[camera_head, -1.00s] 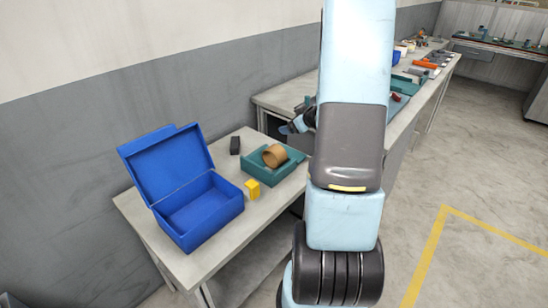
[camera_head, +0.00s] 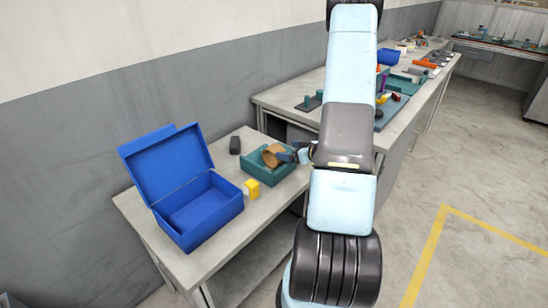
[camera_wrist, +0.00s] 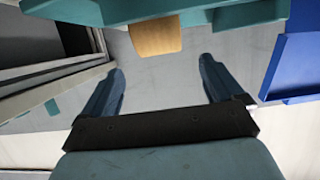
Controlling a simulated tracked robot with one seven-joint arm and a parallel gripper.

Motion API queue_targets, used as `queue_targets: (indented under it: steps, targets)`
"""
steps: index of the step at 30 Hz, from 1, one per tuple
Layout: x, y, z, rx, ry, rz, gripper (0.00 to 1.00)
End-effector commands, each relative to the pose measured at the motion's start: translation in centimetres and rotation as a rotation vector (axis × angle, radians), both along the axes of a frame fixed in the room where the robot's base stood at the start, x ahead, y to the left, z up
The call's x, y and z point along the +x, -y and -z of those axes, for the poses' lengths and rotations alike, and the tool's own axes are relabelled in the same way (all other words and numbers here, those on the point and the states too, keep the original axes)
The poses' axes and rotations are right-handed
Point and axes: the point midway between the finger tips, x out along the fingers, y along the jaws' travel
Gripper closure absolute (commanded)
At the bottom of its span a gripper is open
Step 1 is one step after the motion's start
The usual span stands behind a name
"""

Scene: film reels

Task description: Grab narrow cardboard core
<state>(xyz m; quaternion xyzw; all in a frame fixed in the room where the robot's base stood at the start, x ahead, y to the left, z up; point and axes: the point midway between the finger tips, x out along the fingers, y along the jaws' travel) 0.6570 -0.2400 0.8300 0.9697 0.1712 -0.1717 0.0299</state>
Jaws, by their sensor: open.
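The cardboard core (camera_head: 272,154), a tan-brown cylinder, is at the teal tray (camera_head: 257,178) on the near table. My gripper (camera_head: 290,154) is just to its right in the head view and partly overlaps it there. In the wrist view my gripper (camera_wrist: 161,66) is open and empty, with its two dark blue fingers wide apart. The core (camera_wrist: 155,38) shows there as a tan shape beyond the fingertips, between the finger lines. The teal tray (camera_wrist: 235,14) crosses the top of that view and hides part of the core.
An open blue box (camera_head: 235,195) stands on the near table (camera_head: 226,252), left of the tray. A yellow block (camera_head: 252,189) and a dark block (camera_head: 235,145) sit beside the tray. A longer bench (camera_head: 400,125) with several items stands behind my arm.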

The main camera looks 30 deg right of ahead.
Motion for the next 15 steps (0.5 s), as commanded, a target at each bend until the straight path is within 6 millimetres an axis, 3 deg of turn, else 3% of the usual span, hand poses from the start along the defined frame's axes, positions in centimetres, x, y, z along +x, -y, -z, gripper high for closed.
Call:
queue_targets:
  steps: [6,15]
  targets:
    - [2.5,-0.9,0.9,0.0,0.001,-0.001,0.06]
    - [3.8,-1.4,1.4,0.0,0.0,-0.001,0.06]
